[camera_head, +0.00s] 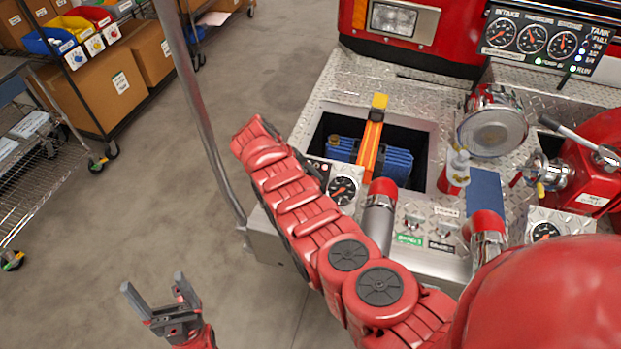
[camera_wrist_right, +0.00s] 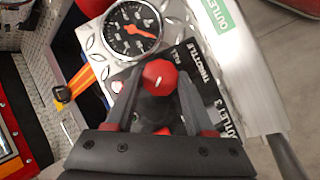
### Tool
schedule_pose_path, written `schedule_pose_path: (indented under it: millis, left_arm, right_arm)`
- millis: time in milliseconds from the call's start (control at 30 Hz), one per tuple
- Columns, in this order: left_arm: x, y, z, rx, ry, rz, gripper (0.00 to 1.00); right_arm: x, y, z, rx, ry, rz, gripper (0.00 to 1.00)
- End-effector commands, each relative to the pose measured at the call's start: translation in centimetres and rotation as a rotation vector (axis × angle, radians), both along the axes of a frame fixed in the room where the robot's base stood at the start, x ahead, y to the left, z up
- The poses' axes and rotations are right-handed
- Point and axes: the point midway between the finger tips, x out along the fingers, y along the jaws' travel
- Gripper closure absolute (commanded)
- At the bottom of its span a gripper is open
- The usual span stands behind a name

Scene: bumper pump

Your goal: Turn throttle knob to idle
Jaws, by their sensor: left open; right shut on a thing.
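The throttle knob (camera_wrist_right: 159,77) is a red round cap with a short white mark, on a dark plate lettered THROTTLE in the right wrist view. My right gripper (camera_wrist_right: 159,84) has one finger on each side of the knob and is shut on it. In the head view my red right arm reaches over the panel and hides the knob and the right gripper. My left gripper (camera_head: 153,303) is open and empty at the lower left of the head view, above the floor and well away from the panel.
A pressure gauge (camera_head: 343,190) sits beside the throttle plate. A recess (camera_head: 330,120) holds a blue ribbed object (camera_head: 398,163) and an orange-yellow bar (camera_head: 370,140). A grey metal rail (camera_head: 205,115) rises left of the panel. Open floor lies to the left, with wire carts beyond.

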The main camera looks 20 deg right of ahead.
Motion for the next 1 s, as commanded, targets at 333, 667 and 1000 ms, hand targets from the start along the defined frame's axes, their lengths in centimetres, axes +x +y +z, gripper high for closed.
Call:
schedule_pose_path:
  millis: [333, 667, 1000]
  left_arm:
    - [0.0, 0.0, 4.0, 0.0, 0.0, 0.0, 0.16]
    - [0.0, 0.0, 7.5, 0.0, 0.0, 0.0, 0.16]
    - [0.0, 0.0, 10.9, 0.0, 0.0, 0.0, 0.16]
  right_arm:
    - [-0.2, 0.3, 0.5, -0.14, 0.097, 0.285, 1.0]
    - [-0.5, 0.5, 0.3, -0.275, 0.189, 0.554, 1.0]
    - [-0.8, 0.5, 0.1, -0.412, 0.282, 0.83, 1.0]
